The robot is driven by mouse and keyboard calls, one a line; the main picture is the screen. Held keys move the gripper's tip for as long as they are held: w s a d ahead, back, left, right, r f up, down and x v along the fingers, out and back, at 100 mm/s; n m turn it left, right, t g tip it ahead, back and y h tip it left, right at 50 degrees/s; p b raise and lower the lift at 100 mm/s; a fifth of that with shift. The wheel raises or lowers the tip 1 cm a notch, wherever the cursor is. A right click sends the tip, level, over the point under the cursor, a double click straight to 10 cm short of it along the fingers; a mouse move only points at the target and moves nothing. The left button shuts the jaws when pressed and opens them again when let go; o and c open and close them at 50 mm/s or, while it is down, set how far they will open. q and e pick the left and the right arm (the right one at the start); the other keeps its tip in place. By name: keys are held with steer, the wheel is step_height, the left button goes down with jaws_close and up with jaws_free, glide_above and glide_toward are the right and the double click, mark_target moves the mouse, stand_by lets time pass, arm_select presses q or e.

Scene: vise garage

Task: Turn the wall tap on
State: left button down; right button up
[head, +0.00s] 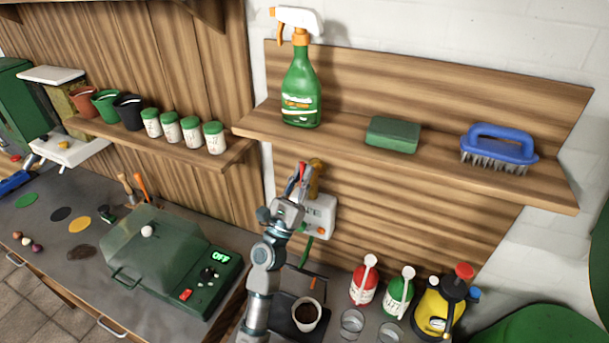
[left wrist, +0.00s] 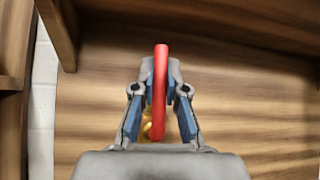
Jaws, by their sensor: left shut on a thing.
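The wall tap (head: 315,177) is brass and sits on the wooden wall panel below the shelf, above a white box with a green hose. Its red lever handle (left wrist: 160,85) stands upright in the left wrist view, with a bit of the brass body (left wrist: 147,130) behind it. My left gripper (head: 297,182) reaches up to the tap from below. In the left wrist view its blue-padded fingers (left wrist: 160,100) lie on both sides of the red handle and are shut on it. The gripper hides part of the tap in the head view. My right gripper is not in view.
The shelf (head: 345,146) above the tap holds a green spray bottle (head: 301,90), a green sponge (head: 393,134) and a blue brush (head: 498,145). Below stand a coffee cup (head: 306,314), red and green bottles, glasses and a yellow sprayer (head: 437,307).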

arm_select(q)
steer(key=shift+f, duration=0.2)
steer(key=c, duration=1.2)
jaws_free()
steer(key=shift+r, duration=0.1)
steer(key=v, duration=1.2)
steer(key=shift+w+d, duration=0.1)
